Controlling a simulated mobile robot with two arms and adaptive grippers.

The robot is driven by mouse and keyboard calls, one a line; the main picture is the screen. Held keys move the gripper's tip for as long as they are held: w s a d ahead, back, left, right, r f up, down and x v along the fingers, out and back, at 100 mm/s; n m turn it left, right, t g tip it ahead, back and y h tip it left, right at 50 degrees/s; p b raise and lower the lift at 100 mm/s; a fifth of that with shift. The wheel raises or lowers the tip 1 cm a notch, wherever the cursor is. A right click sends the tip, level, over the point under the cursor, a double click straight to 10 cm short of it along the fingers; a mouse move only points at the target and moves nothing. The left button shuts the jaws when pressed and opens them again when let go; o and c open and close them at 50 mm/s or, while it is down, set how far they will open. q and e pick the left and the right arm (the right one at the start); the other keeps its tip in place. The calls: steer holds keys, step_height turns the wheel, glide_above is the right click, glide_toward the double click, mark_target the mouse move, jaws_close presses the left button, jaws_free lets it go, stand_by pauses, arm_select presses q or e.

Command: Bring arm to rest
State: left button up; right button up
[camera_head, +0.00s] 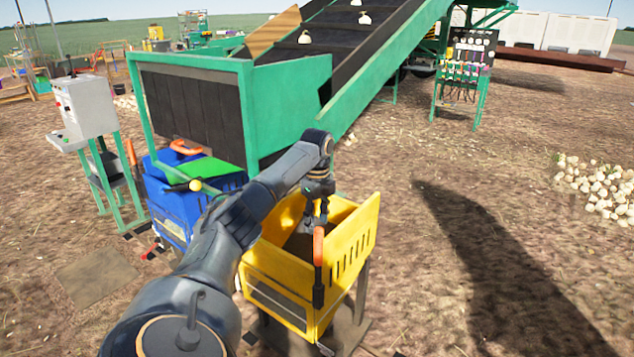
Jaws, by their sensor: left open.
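My left arm comes in from the bottom left and reaches over the yellow crate (282,268). My left gripper (316,220) points down over the crate's right part, near its front wall. Its jaws are open and I see nothing held between them. An orange and black upright piece (318,246) shows just below the fingers, against the crate's front wall. I cannot tell whether the fingers touch it. The arm hides part of the crate's left side. My right gripper is not in view.
A green-framed hopper and conveyor (292,102) stand behind the crate. A blue crate (168,208) with a green item (208,168) is at left, beside a control box (86,105) on a stand. Onions (598,186) lie in a heap at right. Open ground lies right of the yellow crate.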

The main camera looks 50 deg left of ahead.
arm_select(q)
steer(key=shift+r, duration=0.85)
